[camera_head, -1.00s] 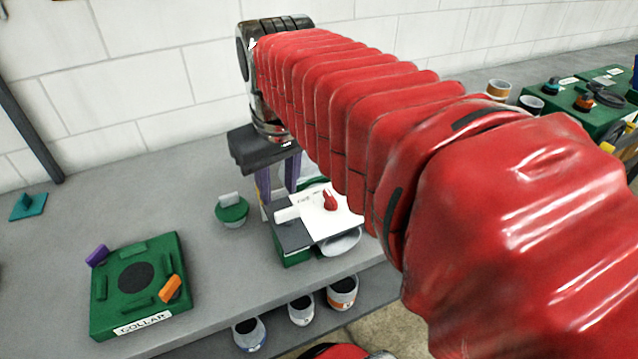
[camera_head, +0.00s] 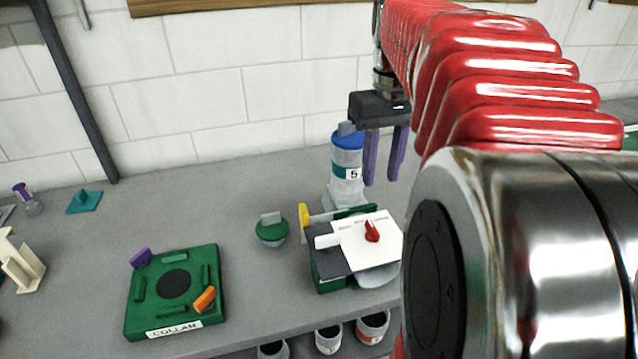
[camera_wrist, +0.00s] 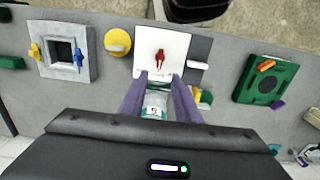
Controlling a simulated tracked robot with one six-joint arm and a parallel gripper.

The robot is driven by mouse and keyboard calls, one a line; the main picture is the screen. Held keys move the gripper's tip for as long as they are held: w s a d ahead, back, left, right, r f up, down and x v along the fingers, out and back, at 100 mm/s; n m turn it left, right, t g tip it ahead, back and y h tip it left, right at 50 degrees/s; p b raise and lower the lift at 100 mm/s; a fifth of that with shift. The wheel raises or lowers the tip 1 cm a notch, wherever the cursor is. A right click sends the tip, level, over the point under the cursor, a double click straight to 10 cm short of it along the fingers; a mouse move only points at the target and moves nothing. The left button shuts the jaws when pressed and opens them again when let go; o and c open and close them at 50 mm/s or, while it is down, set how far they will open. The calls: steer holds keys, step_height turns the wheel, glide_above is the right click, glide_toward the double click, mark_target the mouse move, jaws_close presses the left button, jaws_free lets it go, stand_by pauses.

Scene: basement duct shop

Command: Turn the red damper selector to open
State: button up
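The red damper selector (camera_head: 371,231) is a small knob on a white plate (camera_head: 380,252) on top of a green and dark box (camera_head: 328,276). It also shows in the wrist view (camera_wrist: 160,57), just beyond my fingertips. The print on the plate is too small to read, so I cannot tell which mark the knob points to. My gripper (camera_head: 384,182) has two purple fingers pointing down, apart, with nothing between them. It is above and behind the plate, clear of the knob. In the wrist view, my gripper (camera_wrist: 160,92) has its fingers either side of the view toward the plate.
A blue-capped bottle marked 5 (camera_head: 346,165) stands behind the box, close to my fingers. A green knob (camera_head: 272,232) and a green COLLAR fixture (camera_head: 213,315) are to the left. Several cups (camera_head: 328,338) sit below the bench's front edge. Bare bench lies between fixture and wall.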

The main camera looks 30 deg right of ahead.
mark_target(372, 227)
step_height(372, 227, down, 14)
steer(key=shift+r, duration=0.15)
stand_by(0.5)
